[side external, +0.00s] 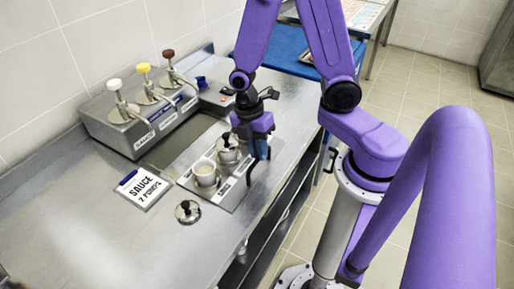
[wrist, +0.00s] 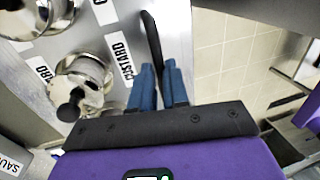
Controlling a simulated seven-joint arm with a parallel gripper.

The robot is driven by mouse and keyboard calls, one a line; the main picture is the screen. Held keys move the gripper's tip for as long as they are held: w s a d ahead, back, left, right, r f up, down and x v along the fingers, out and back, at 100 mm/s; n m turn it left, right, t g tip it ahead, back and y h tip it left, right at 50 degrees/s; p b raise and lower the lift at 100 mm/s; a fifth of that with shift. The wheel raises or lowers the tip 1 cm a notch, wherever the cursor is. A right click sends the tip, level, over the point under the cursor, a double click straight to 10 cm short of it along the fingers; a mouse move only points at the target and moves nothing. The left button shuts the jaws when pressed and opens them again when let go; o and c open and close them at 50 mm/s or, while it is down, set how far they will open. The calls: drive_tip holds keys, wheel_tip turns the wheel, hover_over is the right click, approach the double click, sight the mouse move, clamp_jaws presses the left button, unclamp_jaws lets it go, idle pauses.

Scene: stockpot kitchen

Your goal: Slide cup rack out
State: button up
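The cup rack (side external: 232,192) is a flat metal tray with white labels on the steel counter. A light open cup (side external: 206,174) and a metal cup with a black-knobbed lid (side external: 228,150) stand in it. In the wrist view, the rack (wrist: 172,22) carries a "CUSTARD" label, and its dark handle (wrist: 151,34) stands along its right edge. My gripper (wrist: 158,70) is at the handle's near end, its blue fingers close together on either side of it. In the side view, my gripper (side external: 259,156) points down at the rack's right edge. The exact finger contact is partly hidden.
A sauce pump unit (side external: 150,112) stands along the wall behind the rack. A "SAUCE 2 PUMPS" sign (side external: 143,188) lies left of it. A loose black-knobbed lid (side external: 188,212) lies in front. The counter is clear at front left; its edge drops off at right.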

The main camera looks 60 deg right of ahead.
drive_tip(key=o, duration=0.3)
drive_tip(key=shift+r, duration=0.1)
drive_tip(key=w+r, duration=0.3)
drive_tip(key=r, duration=1.4)
drive_tip(key=shift+w, duration=0.2)
drive_tip(key=s+a+f+m+t, duration=0.1)
drive_tip(key=s+f+m, duration=0.1)
drive_tip(key=s, duration=0.5)
drive_tip(key=s+f+m+t, duration=0.1)
drive_tip(key=s+f+m, duration=0.1)
drive_tip(key=s, duration=0.5)
drive_tip(key=shift+s+a+f+m, duration=0.15)
drive_tip(key=shift+a+f+m, duration=0.2)
drive_tip(key=shift+m, duration=0.35)
